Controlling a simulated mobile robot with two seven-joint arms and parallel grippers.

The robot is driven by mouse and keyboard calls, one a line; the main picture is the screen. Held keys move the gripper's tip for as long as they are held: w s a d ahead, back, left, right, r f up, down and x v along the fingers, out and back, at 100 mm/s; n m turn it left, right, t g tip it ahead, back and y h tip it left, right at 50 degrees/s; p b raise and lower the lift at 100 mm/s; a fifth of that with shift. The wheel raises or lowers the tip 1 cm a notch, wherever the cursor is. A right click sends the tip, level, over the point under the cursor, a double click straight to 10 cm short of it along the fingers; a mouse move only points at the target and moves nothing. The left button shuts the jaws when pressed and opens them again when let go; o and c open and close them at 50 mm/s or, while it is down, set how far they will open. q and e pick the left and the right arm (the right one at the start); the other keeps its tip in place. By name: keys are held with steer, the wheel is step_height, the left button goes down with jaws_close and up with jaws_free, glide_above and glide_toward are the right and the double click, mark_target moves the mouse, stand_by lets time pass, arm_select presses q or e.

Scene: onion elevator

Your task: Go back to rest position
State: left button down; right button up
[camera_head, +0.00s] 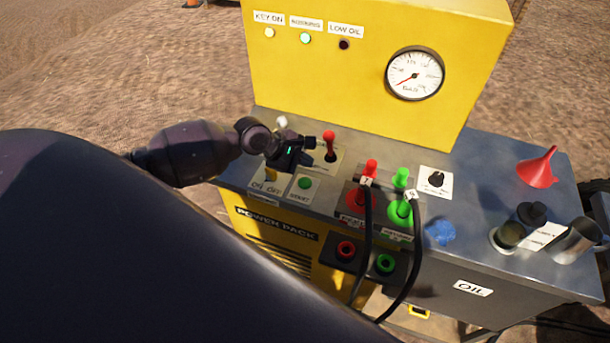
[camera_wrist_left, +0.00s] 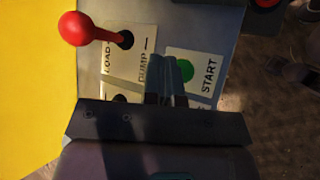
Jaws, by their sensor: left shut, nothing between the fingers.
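My left gripper (camera_head: 300,158) is shut and empty. It hovers over the left part of the power pack's grey top (camera_head: 470,165), between the red-knobbed lever (camera_head: 329,140) and the green START button (camera_head: 305,183). In the left wrist view the shut fingers (camera_wrist_left: 171,78) point towards the START button (camera_wrist_left: 186,69), and the red lever knob (camera_wrist_left: 75,28) stands apart from them. I cannot tell whether the fingers touch the panel. My left arm fills the lower left of the head view. My right gripper does not show.
The yellow panel (camera_head: 300,80) has a gauge (camera_head: 415,73) and lit KEY ON and RUNNING lamps; LOW OIL is dark. Two black hoses (camera_head: 413,260) hang in front of red and green couplings.

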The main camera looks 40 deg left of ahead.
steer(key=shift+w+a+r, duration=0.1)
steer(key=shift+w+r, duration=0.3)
